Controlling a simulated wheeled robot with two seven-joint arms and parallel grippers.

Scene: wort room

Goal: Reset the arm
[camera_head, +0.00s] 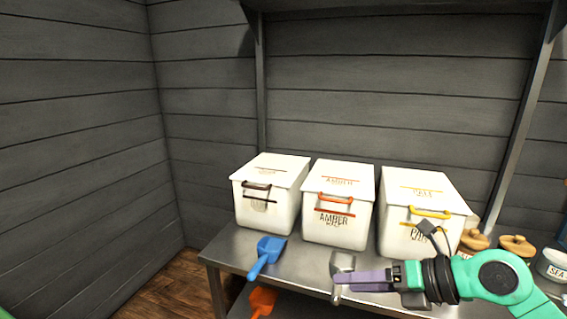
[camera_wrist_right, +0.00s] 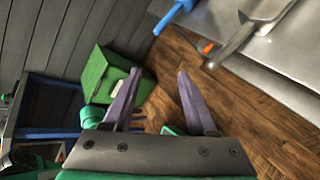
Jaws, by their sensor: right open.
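My right arm comes in from the right in the head view, and its right gripper (camera_head: 339,283) is over the front edge of the steel table (camera_head: 225,247), in front of the middle bin. In the right wrist view the two purple fingers of the right gripper (camera_wrist_right: 160,73) are spread apart with nothing between them. A metal scoop (camera_head: 343,262) shows just behind the fingertips and is partly covered by them; it also shows in the wrist view (camera_wrist_right: 238,42), apart from the fingers. My left gripper is not in view.
Three white lidded bins stand on the table: one with a dark handle (camera_head: 255,220), an amber one (camera_head: 314,228) and a yellow-handled one (camera_head: 395,240). A blue scoop (camera_head: 270,248) lies left. An orange scoop (camera_head: 262,300) is lower down. A green box (camera_wrist_right: 98,70) stands on the floor.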

